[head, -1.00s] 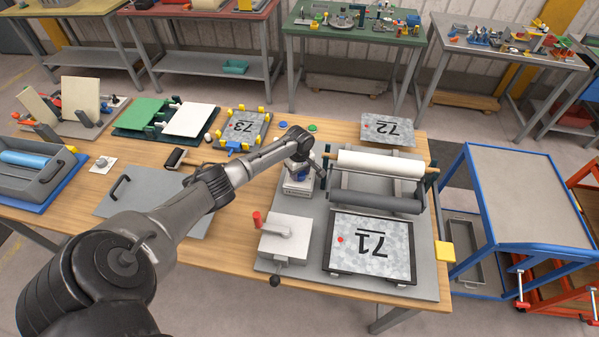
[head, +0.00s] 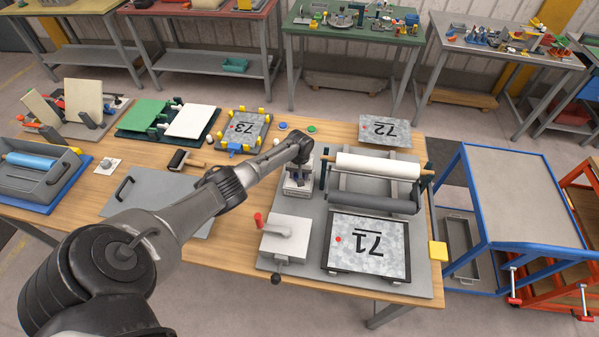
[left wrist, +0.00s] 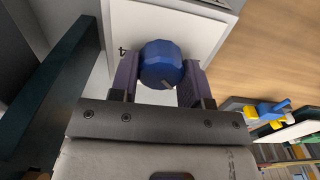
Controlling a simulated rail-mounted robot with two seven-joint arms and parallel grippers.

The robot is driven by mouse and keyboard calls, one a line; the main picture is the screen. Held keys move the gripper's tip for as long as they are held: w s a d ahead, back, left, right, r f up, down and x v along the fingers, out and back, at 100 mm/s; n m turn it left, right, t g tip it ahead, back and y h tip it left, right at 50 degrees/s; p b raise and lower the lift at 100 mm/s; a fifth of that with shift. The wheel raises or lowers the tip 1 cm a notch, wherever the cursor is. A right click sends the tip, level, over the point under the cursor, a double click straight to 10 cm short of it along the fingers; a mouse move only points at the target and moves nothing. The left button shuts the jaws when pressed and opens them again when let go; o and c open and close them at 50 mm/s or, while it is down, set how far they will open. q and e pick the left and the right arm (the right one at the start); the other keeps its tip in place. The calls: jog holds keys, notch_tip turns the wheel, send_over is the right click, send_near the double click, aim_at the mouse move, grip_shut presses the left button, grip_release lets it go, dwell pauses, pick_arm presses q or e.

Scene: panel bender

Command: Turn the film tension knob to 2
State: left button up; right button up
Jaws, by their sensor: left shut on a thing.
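The film tension knob (left wrist: 161,64) is a blue faceted knob on a white panel (left wrist: 203,28) in the left wrist view. A pale pointer mark shows on its rim, toward the gripper. My left gripper (left wrist: 158,82) is shut on the knob, with one purple finger on each side. Most of the dial markings are hidden; only a bit of dark print shows left of the knob. In the head view my left gripper (head: 299,181) is over the white box on the grey machine plate, and it hides the knob. My right gripper is not in view.
Right of the gripper is the white film roll (head: 378,165) above a grey roller (head: 374,194). In front are a crank box with a red handle (head: 259,220) and plate 71 (head: 366,245). Plate 73 (head: 243,130) lies behind, to the left.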

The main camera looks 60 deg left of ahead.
pick_arm(q)
jog(key=shift+m, duration=1.5)
jog(key=o, duration=0.9)
jog(key=shift+o, duration=0.2)
jog(key=shift+r, duration=0.1)
